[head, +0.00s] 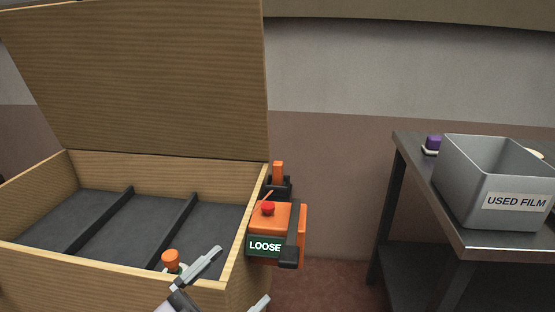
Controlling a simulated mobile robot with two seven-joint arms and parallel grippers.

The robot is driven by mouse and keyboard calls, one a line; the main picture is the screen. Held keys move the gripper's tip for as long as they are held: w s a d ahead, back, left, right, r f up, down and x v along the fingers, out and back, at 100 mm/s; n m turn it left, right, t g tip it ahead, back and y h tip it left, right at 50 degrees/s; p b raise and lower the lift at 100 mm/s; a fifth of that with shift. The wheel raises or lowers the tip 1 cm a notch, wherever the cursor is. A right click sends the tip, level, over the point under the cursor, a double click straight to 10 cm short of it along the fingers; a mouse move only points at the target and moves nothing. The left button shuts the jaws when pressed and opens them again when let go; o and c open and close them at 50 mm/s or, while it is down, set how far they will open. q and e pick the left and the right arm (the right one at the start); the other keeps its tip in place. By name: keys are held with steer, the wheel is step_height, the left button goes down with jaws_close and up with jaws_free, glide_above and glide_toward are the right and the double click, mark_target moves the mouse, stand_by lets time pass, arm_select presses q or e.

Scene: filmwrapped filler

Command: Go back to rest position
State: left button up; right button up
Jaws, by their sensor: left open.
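My left gripper (243,273) is at the bottom of the head view, by the front right corner of the wooden crate (110,266). Its two fingers are spread apart, with nothing seen between them. One finger overlaps the crate's front rim in the picture; whether it touches cannot be told. My right gripper is not in view.
The crate's lid (140,80) stands open; black dividers (105,218) split its dark floor. An orange-topped item (171,258) shows at its front rim. An orange device labelled LOOSE (285,218) is at its right side. A grey USED FILM bin (475,185) stands on a table (410,160).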

arm_select(q)
steer(key=a+f+n+t+y, duration=0.2)
steer(key=a+f+n+y, duration=0.3)
steer(key=f+n+y, duration=0.25)
steer(key=s+a+f+n+g+y+p, duration=0.1)
steer(key=s+a+f+n+g+y, duration=0.2)
steer(key=s+f, duration=0.45)
steer(key=s+a+f+n+g+y, duration=0.1)
steer(key=s+a+f+g+y, duration=0.25)
steer(key=f, duration=0.65)
step_height(320, 180, up, 15)
steer(key=a+p, duration=0.1)
steer(key=p, duration=1.6)
steer(key=shift+s+a+r, duration=0.15)
steer(key=shift+s+a, duration=0.15)
